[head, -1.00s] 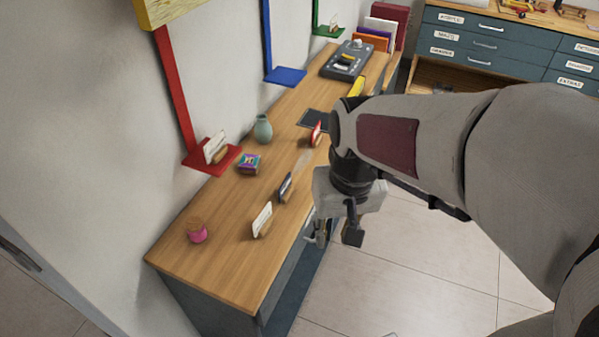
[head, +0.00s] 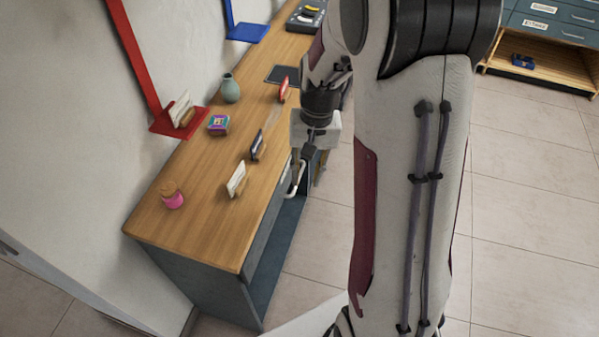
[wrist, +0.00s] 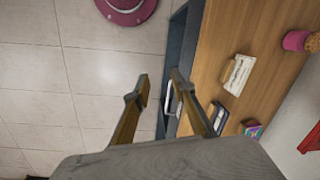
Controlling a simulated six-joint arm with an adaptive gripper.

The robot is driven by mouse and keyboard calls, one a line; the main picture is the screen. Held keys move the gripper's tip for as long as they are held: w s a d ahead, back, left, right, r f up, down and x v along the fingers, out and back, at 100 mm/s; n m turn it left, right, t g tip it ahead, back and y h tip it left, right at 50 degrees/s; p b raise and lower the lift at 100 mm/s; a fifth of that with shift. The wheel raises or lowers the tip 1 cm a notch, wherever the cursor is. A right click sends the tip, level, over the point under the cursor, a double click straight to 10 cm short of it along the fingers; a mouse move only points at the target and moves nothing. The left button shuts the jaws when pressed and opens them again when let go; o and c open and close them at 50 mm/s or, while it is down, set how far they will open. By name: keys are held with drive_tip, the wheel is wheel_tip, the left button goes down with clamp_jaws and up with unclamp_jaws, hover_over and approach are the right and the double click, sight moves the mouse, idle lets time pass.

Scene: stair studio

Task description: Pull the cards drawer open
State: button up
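The desk's blue-grey drawer front (head: 263,232) runs under the right edge of the wooden top in the head view. No drawer label is readable, so I cannot tell which one is cards. A pale bar handle (wrist: 170,96) shows in the wrist view, close by the right finger and partly hidden by it. My gripper (wrist: 160,80) is open, its two fingers apart, beside the desk front. Whether the handle lies between the fingers in depth, or is touched, I cannot tell. In the head view, my gripper (head: 305,160) is low beside the desk, partly hidden.
On the desk top (head: 205,225) stand a white card in a holder (head: 237,180), a dark card (head: 257,146), a pink jar (head: 172,196), a colourful box (head: 219,124) and a green vase (head: 231,88).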

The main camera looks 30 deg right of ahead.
drive_tip(key=w+d+f+m+t, duration=0.1)
drive_tip(key=w+d+f+m, duration=0.2)
drive_tip(key=w+d+f, duration=0.3)
drive_tip(key=w+f, duration=0.5)
drive_tip(key=w, duration=0.2)
drive_tip(key=shift+d+f+m+t, duration=0.25)
drive_tip(key=shift+d+m+t, duration=0.1)
drive_tip(key=shift+m+t, duration=0.05)
drive_tip(key=shift+f, duration=0.15)
drive_tip(key=shift+w+a+f, duration=0.15)
drive_tip(key=shift+a+f, duration=0.05)
drive_tip(key=shift+f, duration=1.05)
drive_tip(key=shift+w+a+f, duration=0.15)
drive_tip(key=shift+f, duration=1.05)
drive_tip(key=shift+w+a+f, duration=0.15)
drive_tip(key=shift+a+f, duration=0.05)
drive_tip(key=shift+f, duration=1.05)
drive_tip(key=shift+c, duration=0.4)
clamp_jaws()
